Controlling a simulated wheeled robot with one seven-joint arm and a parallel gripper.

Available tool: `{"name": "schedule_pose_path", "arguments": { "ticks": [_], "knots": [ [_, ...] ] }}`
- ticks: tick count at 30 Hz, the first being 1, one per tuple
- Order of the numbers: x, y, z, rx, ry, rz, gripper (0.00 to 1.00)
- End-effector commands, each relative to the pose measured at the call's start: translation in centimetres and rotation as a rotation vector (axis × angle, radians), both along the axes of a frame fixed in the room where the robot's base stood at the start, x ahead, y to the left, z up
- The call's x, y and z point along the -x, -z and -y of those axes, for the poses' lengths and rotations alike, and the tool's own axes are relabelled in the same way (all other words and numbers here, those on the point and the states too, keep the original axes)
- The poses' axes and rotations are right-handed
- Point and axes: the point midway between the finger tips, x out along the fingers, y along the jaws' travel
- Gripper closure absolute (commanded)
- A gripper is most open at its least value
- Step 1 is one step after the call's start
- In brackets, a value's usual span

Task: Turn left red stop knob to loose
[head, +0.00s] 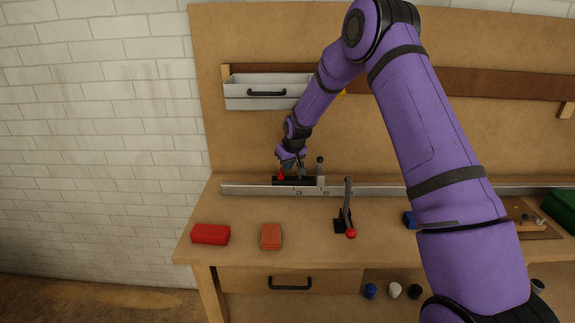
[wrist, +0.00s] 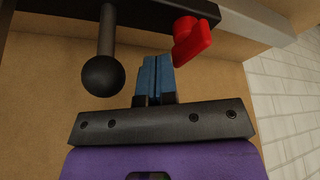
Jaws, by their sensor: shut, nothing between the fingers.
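The left red stop knob (wrist: 190,40) shows in the wrist view as a red winged knob under a black block (wrist: 150,10). In the head view the red knob (head: 281,175) sits at the left end of the black block on the rail. My gripper (head: 291,163) is above that block, close to the knob. In the wrist view my gripper (wrist: 156,60) has its blue fingers together with nothing between them. The fingertips are just left of the red knob, and a small gap seems to show. The knob's exact turn position cannot be told.
A black ball-ended lever (wrist: 103,75) hangs left of my fingers in the wrist view. A metal rail (head: 250,189) runs along the bench (head: 300,250). A red-tipped lever (head: 347,210), a red box (head: 210,234) and an orange block (head: 271,236) stand in front. A white drawer bin (head: 250,100) hangs above.

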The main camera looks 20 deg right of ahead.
Motion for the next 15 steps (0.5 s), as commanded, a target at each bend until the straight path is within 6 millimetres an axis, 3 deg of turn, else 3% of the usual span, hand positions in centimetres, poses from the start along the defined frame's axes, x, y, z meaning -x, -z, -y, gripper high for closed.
{"name": "schedule_pose_path", "arguments": {
  "ticks": [15],
  "knots": [
    [0.2,0.0,-1.6,0.000,-0.002,-0.002,1.00]
  ]
}}
